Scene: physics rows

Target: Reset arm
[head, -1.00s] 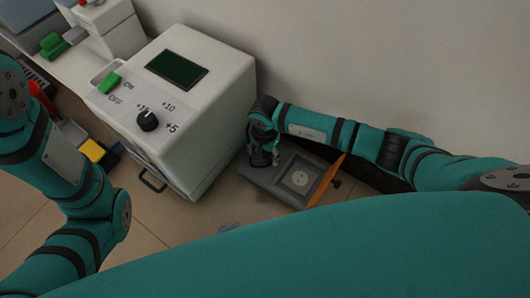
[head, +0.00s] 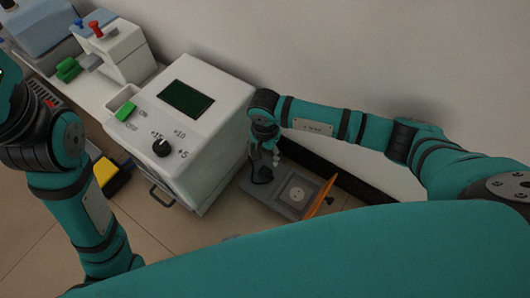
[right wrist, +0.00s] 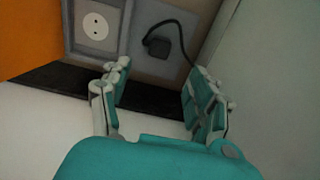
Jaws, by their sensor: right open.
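My right arm comes in from the right in the head view, along the wall. Its gripper (head: 268,150) hangs beside the white machine, above a grey socket panel (head: 257,203). In the right wrist view the two fingers of this gripper (right wrist: 160,98) stand apart with nothing between them. Beyond them the panel shows a white round socket (right wrist: 95,27) and a black plug with a cord (right wrist: 163,42). My left arm is at the left edge of the head view; its gripper is out of the picture.
The white machine (head: 215,120) has a dark screen, a black knob and a green switch, and stands close to my right gripper. An orange flap (head: 319,196) stands at the panel's right side. Other devices (head: 112,48) stand at the upper left. Tiled floor (head: 165,225) shows in front.

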